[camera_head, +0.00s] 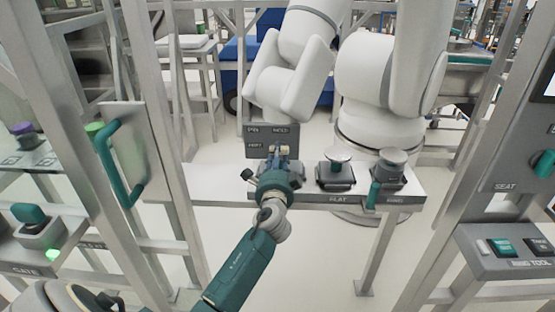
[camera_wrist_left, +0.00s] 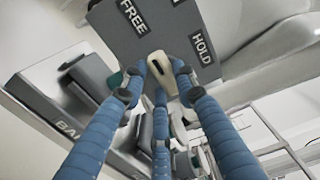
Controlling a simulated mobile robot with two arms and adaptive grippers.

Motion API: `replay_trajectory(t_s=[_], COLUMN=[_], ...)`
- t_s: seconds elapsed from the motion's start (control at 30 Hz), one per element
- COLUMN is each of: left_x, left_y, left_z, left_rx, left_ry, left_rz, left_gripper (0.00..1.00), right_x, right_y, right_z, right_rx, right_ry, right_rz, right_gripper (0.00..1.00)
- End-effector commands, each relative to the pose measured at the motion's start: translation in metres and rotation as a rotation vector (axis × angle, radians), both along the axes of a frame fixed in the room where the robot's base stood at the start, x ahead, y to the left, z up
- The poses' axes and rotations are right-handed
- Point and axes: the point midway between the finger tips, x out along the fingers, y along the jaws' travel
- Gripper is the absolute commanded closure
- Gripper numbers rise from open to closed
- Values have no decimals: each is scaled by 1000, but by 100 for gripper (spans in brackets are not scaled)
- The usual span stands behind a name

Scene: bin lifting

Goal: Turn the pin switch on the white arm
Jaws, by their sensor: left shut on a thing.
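The pin switch (camera_wrist_left: 158,66) is a cream knob with a dark slot, on a grey plate (camera_wrist_left: 185,18) labelled FREE and HOLD in the left wrist view. In the head view the plate (camera_head: 256,143) stands below the large white arm (camera_head: 290,72), and the knob (camera_head: 285,148) shows small between the fingertips. My left gripper (camera_head: 282,158) is shut on the knob, its blue fingers (camera_wrist_left: 160,80) on either side of it and another below. Its fingers partly cover the knob. My right gripper is not in view.
A narrow grey shelf (camera_head: 220,185) holds two dark-based round-topped controls, one (camera_head: 336,172) right of my gripper and one (camera_head: 396,168) farther right. A frame with a green handle (camera_head: 118,165) stands left. A button panel (camera_head: 510,248) is at the right.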

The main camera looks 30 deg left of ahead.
Motion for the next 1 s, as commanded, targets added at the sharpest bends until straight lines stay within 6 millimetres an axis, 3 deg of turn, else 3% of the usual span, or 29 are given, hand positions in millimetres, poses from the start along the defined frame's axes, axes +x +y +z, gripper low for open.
replay_trajectory(t_s=[0.33, 0.37, 0.47, 0.8, 1.0], left_x=[0, 0, 0, -2, -27], left_y=[-1, -1, -1, -2, -17], left_z=[-2, -2, -2, -1, -2], left_rx=[-9, -9, -8, -5, -8], left_ry=[-1, -1, 0, -1, 0], left_rz=[0, 0, 0, 0, -1], left_gripper=[98, 70, 52, 52, 52], right_x=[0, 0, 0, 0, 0], right_y=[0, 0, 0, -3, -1], right_z=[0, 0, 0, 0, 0], right_rx=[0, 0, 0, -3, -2], right_ry=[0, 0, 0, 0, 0], right_rz=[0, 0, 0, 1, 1], right_gripper=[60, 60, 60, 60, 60])
